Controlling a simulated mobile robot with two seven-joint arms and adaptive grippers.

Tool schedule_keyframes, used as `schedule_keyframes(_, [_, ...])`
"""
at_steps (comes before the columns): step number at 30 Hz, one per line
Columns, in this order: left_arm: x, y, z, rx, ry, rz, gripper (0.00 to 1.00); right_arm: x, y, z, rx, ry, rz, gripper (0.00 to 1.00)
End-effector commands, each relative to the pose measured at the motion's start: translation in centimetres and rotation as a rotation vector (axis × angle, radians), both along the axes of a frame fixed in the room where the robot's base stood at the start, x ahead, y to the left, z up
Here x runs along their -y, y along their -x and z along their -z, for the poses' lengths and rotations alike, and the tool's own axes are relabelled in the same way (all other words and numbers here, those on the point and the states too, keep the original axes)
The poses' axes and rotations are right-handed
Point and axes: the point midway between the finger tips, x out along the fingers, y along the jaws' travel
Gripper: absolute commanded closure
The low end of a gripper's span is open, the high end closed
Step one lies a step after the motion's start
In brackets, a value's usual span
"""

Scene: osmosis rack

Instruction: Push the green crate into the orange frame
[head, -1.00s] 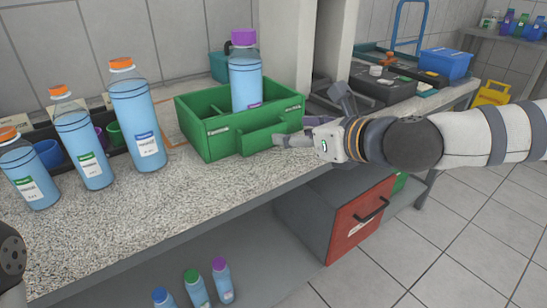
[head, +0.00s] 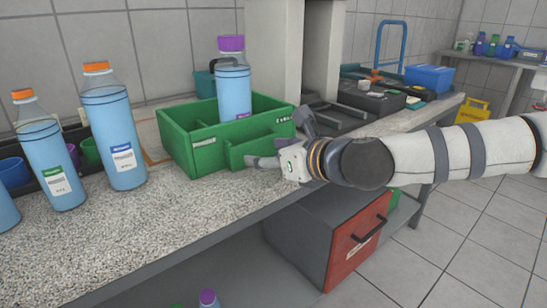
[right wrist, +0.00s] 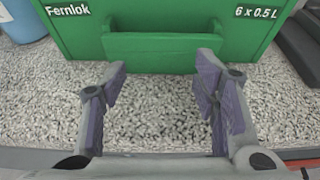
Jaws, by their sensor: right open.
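The green crate (head: 205,155) stands on the speckled counter in the head view, with a purple-capped bottle (head: 233,90) upright in it. Its labelled front wall (right wrist: 85,45) fills the top of the right wrist view, with a raised green panel at its middle. A short stretch of the orange frame (head: 149,159) shows on the counter at the crate's left; the rest is hidden. My right gripper (head: 262,163) is at the crate's front, by the panel. In the right wrist view its fingers (right wrist: 158,84) are apart and empty, with counter between them. My left gripper is out of view.
Large orange-capped bottles (head: 111,130) stand left of the crate. A pillar (head: 275,50) rises behind it. Black trays and a blue bin (head: 428,77) lie to the right. A red-fronted drawer (head: 357,240) is under the counter. Speckled counter in front of the crate is clear.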

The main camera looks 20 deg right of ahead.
Motion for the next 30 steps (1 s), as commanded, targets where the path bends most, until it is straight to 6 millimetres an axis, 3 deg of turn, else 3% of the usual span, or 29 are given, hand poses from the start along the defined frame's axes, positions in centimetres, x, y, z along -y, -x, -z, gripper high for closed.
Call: schedule_keyframes(30, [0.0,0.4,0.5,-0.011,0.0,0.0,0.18,-1.2,-3.1,0.2,-0.003,0.001,0.0,0.45])
